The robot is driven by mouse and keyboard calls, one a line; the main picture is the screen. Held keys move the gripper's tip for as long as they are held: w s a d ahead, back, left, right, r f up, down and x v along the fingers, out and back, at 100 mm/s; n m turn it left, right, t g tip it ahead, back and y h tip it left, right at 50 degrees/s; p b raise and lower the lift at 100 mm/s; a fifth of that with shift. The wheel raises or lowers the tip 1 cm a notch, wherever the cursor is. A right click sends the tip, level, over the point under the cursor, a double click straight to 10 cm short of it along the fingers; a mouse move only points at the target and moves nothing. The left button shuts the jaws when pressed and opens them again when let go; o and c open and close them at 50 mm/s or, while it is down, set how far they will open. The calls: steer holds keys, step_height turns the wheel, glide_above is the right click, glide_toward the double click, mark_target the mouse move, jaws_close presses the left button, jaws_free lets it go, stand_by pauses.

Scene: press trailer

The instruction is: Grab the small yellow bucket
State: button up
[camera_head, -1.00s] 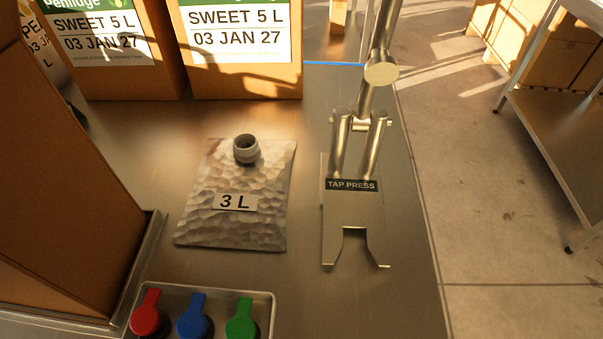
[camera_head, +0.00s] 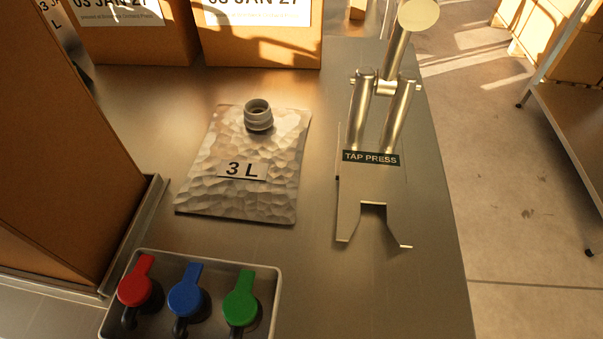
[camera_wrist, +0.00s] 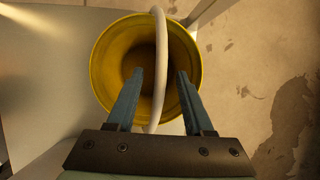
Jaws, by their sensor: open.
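The small yellow bucket (camera_wrist: 108,62) shows in the wrist view, seen from above into its open round mouth. Its pale handle (camera_wrist: 161,50) stands up across the mouth and passes between my gripper's fingers. My gripper (camera_wrist: 162,78) is open, with one finger on each side of the handle, and the fingertips lie over the bucket's mouth. I cannot tell whether either finger touches the handle. The head view shows neither the bucket nor my gripper.
The bucket is beside a pale surface (camera_wrist: 40,90), with stained concrete floor (camera_wrist: 245,60) to its right. In the head view a metal bench (camera_head: 300,270) holds a tap press (camera_head: 370,185), a 3 L pouch (camera_head: 245,185), a tray (camera_head: 277,300) of coloured taps and cardboard boxes (camera_head: 265,45).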

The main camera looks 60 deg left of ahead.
steer(key=shift+w+d+f, duration=0.1)
steer(key=shift+w+f, duration=0.05)
steer(key=shift+f, duration=0.2)
steer(key=shift+c, duration=0.3)
jaws_close()
stand_by(0.9)
